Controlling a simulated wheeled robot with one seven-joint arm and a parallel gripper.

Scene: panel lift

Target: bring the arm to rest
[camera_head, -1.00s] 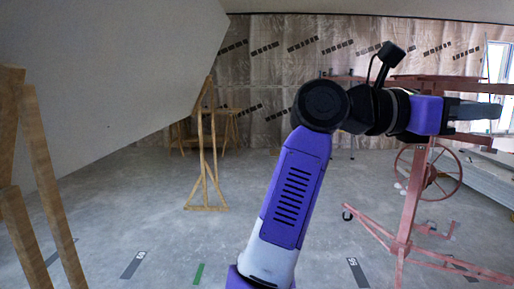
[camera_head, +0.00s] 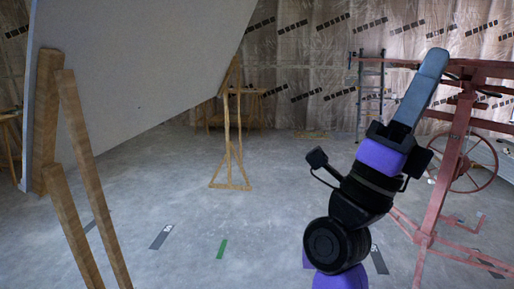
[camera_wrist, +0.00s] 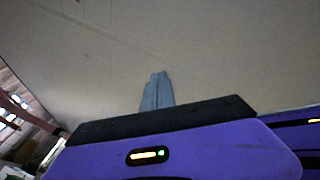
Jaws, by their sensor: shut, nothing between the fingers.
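My arm rises from the lower right of the head view, with its purple and black links bent at a dark round joint. My gripper (camera_head: 433,62) points up and slightly right, its grey fingers together with nothing between them. In the head view it overlaps the red panel lift (camera_head: 457,140) behind it. In the wrist view the closed fingers (camera_wrist: 157,90) stand up in front of a broad pale surface.
A large pale panel (camera_head: 130,70) slants across the upper left. Wooden props (camera_head: 80,180) stand at the left, and a wooden stand (camera_head: 230,150) stands mid-floor. A ladder (camera_head: 370,95) is at the back. Open concrete floor (camera_head: 270,200) lies in the middle.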

